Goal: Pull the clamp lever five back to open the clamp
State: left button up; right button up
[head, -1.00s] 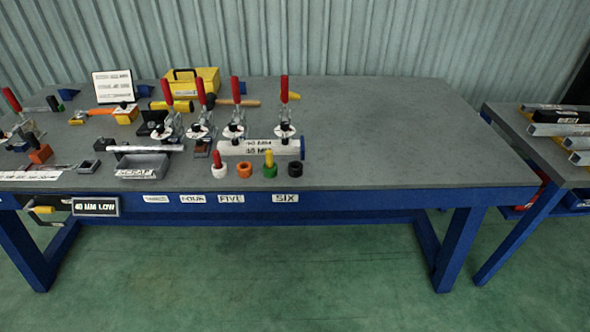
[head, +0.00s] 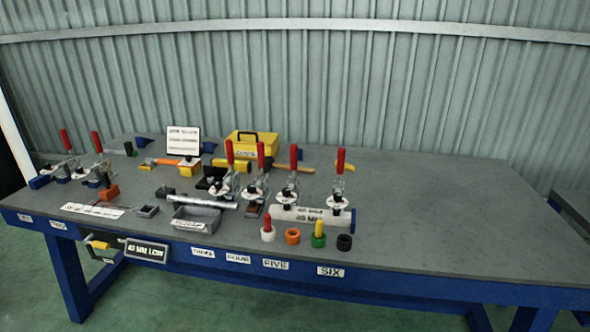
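Clamp five's red lever (head: 294,158) stands upright above its metal clamp body (head: 290,186), over the FIVE label (head: 275,264) on the table's front edge. Its foot is at the left part of a white pipe (head: 303,214) that carries printed text; whether it touches the pipe is too small to tell. The red lever of clamp four (head: 261,156) stands just to the left and that of clamp six (head: 340,161) to the right, both upright. Neither of my grippers shows in the head view.
Coloured rings and knobs (head: 292,236) stand in front of the pipe. A grey tray (head: 195,219) lies to the left. A yellow toolbox (head: 251,147) and hammers sit at the back. The right part of the table (head: 455,215) is clear.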

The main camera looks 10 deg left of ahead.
aim_at(293, 146)
jog(key=k, duration=0.55)
jog(key=u, duration=0.65)
jog(key=i, duration=1.1)
jog(key=z, duration=0.5)
jog(key=i, duration=0.75)
jog(key=z, duration=0.65)
